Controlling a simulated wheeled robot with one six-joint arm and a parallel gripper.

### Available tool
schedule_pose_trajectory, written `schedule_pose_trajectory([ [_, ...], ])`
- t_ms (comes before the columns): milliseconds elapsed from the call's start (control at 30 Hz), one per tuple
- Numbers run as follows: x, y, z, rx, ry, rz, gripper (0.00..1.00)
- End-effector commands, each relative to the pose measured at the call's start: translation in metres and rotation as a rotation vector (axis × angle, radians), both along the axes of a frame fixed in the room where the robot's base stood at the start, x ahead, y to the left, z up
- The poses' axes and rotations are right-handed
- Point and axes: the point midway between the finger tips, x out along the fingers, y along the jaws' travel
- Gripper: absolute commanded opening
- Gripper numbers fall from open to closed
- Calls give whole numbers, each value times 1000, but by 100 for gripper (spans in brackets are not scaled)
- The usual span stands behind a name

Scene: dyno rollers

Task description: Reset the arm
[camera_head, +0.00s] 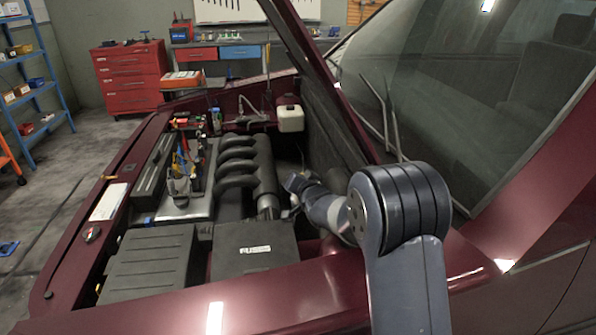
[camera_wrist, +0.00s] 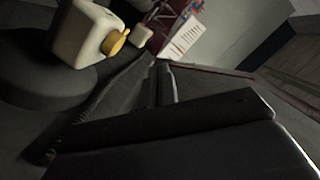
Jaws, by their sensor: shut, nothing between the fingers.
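My arm (camera_head: 405,250) reaches in from the right over the dark red car's fender into the open engine bay. My gripper (camera_head: 293,184) is small and dark in the head view, just right of the ribbed black intake manifold (camera_head: 245,165). It is shut and holds nothing. I cannot tell whether it touches anything in the bay. In the wrist view, dark shapes fill the lower part, and a white bottle with a yellow cap (camera_wrist: 92,35) shows at the upper left.
Several tools (camera_head: 187,165) lie on the engine's left side. A black box (camera_head: 255,248) sits in front. A white reservoir (camera_head: 290,117) is at the back of the bay.

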Motion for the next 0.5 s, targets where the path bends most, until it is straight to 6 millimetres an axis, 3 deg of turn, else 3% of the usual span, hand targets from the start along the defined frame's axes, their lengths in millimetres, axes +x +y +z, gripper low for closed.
schedule_pose_trajectory([
  [500, 6, 1, -2, 0, 1, 1, 0],
])
